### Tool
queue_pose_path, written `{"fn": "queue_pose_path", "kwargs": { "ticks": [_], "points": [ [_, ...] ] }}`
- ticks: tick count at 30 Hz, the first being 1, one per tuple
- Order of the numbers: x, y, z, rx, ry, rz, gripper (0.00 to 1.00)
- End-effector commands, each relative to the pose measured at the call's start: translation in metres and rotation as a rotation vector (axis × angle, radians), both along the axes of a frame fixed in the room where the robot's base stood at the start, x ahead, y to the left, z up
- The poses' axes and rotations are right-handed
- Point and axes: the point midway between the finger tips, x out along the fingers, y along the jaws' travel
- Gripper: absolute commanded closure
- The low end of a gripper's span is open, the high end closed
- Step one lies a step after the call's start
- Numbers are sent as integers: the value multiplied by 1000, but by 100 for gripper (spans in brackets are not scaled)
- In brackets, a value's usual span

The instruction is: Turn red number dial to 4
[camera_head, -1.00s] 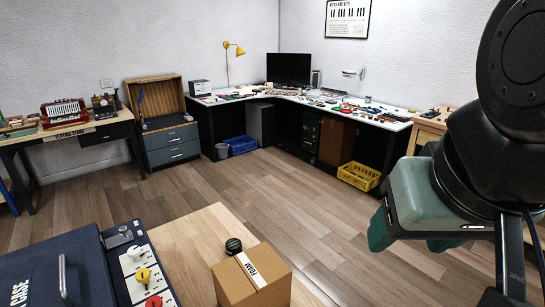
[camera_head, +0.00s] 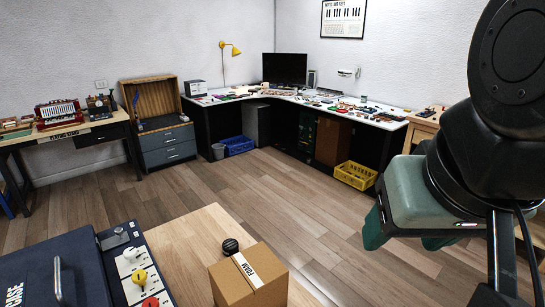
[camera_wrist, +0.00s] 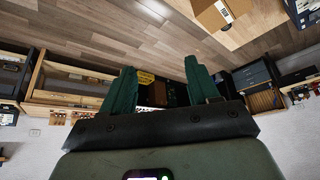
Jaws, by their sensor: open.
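The red dial (camera_head: 151,302) sits at the bottom edge of the head view, on a dark panel with white plates beside the dark blue case (camera_head: 60,270). Its lower part is cut off and its number cannot be read. A yellow dial (camera_head: 139,277) and a white dial (camera_head: 130,254) sit above it in a row. My gripper (camera_head: 402,243) is raised at the right of the head view, far from the dials. In the wrist view its two green fingers (camera_wrist: 157,88) are spread apart with nothing between them.
A cardboard box labelled FOAM (camera_head: 248,277) and a black round knob (camera_head: 231,246) are on the wooden table (camera_head: 185,236) right of the panel. Open floor lies beyond. A cluttered corner desk (camera_head: 395,125) and a yellow crate (camera_head: 355,175) are at the back.

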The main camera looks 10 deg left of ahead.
Motion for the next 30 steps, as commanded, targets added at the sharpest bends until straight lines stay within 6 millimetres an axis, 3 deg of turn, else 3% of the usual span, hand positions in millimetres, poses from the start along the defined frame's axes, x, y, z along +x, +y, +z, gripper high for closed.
{"fn": "queue_pose_path", "kwargs": {
  "ticks": [5, 8, 15, 20, 23, 27, 30],
  "points": [
    [22, 17, 2, 122, 56, -106, 40],
    [49, 40, 0, 251, 137, -261, 40],
    [111, 125, -28, 451, 351, -779, 40],
    [135, 197, -64, 482, 412, -1153, 40],
    [136, 252, -94, 474, 407, -1365, 40],
    [107, 328, -131, 429, 405, -1494, 40],
    [84, 364, -151, 404, 398, -1534, 40]
  ]
}}
